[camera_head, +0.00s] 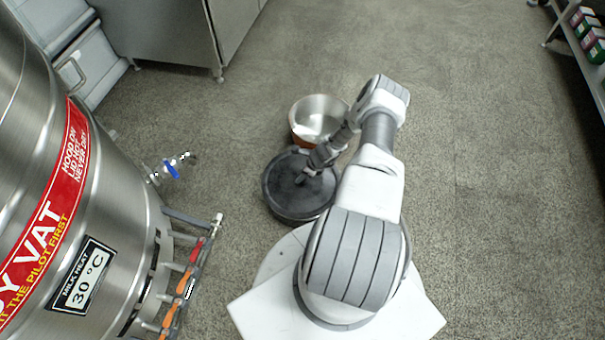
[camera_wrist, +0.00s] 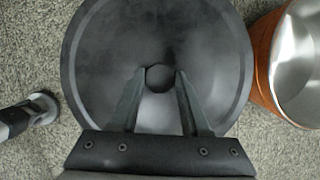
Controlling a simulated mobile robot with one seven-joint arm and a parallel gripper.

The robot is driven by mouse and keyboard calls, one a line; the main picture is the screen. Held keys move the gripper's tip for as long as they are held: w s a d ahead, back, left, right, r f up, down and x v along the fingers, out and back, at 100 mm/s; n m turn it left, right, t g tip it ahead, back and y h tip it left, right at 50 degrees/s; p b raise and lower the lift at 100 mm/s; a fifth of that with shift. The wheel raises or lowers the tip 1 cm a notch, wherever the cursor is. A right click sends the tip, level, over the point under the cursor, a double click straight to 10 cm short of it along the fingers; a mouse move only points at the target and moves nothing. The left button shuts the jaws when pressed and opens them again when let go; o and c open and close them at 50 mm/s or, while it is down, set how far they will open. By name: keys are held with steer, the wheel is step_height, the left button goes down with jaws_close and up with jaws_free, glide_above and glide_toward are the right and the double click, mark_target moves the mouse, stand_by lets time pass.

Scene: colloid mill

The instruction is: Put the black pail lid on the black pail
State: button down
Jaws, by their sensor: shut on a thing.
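The black pail lid (camera_head: 283,178) is a dark round disc. It lies over the top of the black pail (camera_head: 290,218), whose dark side shows just below it in the head view. In the wrist view the lid (camera_wrist: 205,50) fills the middle, with a small round knob (camera_wrist: 160,78) at its centre. My gripper (camera_wrist: 162,74) is shut on this knob, one finger on each side. In the head view my gripper (camera_head: 301,178) reaches down to the lid's middle. The pail's opening is hidden under the lid. I cannot tell whether the lid touches the rim all round.
An orange-brown pail with a shiny steel inside (camera_head: 318,118) stands close behind the black pail. A large steel vat (camera_head: 110,190) with a blue-handled tap (camera_head: 172,168) stands at the left. A shelf (camera_head: 580,55) is at the far right. The floor at right is clear.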

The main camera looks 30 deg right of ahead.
steer(key=shift+f, duration=0.7)
stand_by(0.6)
steer(key=shift+c, duration=1.5)
jaws_free()
steer(key=p+v, duration=0.7)
steer(key=v, duration=1)
steer(key=shift+r, duration=0.15)
steer(key=shift+d, duration=0.1)
